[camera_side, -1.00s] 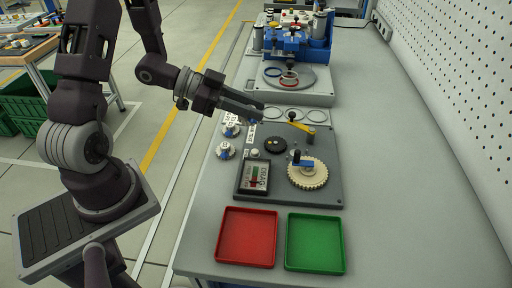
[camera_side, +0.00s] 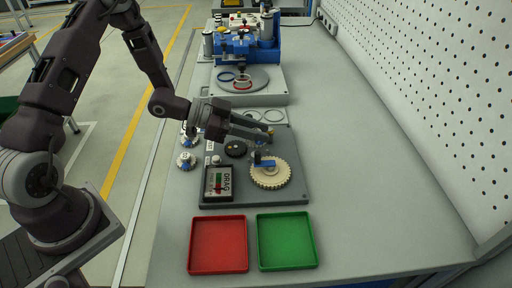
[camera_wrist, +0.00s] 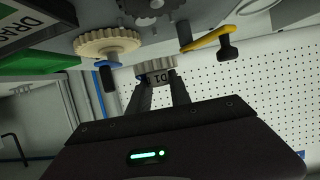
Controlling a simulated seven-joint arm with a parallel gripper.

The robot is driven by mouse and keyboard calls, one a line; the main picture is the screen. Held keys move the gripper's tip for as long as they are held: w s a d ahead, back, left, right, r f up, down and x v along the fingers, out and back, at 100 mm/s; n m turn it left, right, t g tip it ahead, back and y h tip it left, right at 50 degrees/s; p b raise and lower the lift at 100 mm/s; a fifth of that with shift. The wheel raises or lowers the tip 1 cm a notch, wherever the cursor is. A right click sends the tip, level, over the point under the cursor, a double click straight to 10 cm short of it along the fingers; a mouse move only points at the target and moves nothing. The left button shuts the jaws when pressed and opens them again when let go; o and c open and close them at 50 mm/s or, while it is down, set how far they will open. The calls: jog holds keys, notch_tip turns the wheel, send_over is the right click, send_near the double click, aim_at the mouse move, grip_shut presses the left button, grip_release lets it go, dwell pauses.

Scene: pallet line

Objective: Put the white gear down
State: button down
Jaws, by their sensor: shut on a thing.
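In the side view my gripper (camera_side: 268,135) is over the back of the grey fixture plate (camera_side: 290,195), and the held gear is not clearly visible there. A larger cream gear (camera_side: 270,176) with a blue-and-black handle lies on the plate, in front of the fingertips; it also shows in the wrist view (camera_wrist: 105,42).
A yellow lever with a black knob (camera_wrist: 208,41) stands close to the held gear. A black gear (camera_side: 235,149) and a DRAG gauge (camera_side: 218,184) are on the plate. A red tray (camera_side: 218,218) and a green tray (camera_side: 288,213) lie in front. The table is clear at right.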

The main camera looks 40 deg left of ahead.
aim_at(257, 145)
notch_tip(257, 145, down, 5)
jog(key=shift+r, duration=0.1)
jog(key=c, duration=1.5)
grip_release()
jog(key=shift+f, duration=0.2)
jog(key=shift+r, duration=0.1)
